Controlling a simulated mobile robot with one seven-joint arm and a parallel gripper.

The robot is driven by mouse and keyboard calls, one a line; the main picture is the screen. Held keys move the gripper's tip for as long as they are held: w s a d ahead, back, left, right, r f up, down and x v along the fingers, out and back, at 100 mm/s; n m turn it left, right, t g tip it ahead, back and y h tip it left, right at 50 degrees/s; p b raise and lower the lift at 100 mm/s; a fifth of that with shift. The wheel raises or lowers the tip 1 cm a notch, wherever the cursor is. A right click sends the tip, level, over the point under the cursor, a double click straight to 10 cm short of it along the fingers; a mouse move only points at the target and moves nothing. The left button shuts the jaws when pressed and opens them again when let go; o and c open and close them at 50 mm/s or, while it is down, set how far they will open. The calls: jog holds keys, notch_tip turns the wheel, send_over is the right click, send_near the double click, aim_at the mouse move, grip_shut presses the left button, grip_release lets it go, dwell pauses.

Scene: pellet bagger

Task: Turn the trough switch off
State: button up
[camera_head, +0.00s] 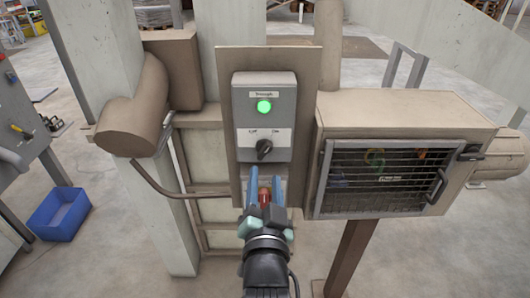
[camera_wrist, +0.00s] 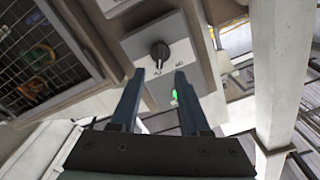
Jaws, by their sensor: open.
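The trough switch is a grey box (camera_head: 264,115) with a "Trough" label, a lit green lamp (camera_head: 264,106) and a black rotary knob (camera_head: 264,148). Small markings sit left and right above the knob; I cannot tell surely which one it points to. My gripper (camera_head: 265,178) is open, its blue fingers just below the knob in the head view. In the wrist view the knob (camera_wrist: 160,52) lies just beyond the gap between the fingertips (camera_wrist: 159,72), with no clear contact. The green lamp (camera_wrist: 175,95) shows between the fingers there.
A beige cabinet (camera_head: 415,112) with a dark mesh door (camera_head: 385,178) stands close on the right. A thick beige duct (camera_head: 135,110) and a pillar are on the left. A red part (camera_head: 264,196) shows between my fingers. A blue bin (camera_head: 60,212) is on the floor.

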aim_at(265, 153)
jog(key=w+p, duration=0.1)
jog(key=w, duration=0.6)
jog(key=shift+w, duration=0.15)
jog(key=shift+c, duration=0.2)
grip_shut()
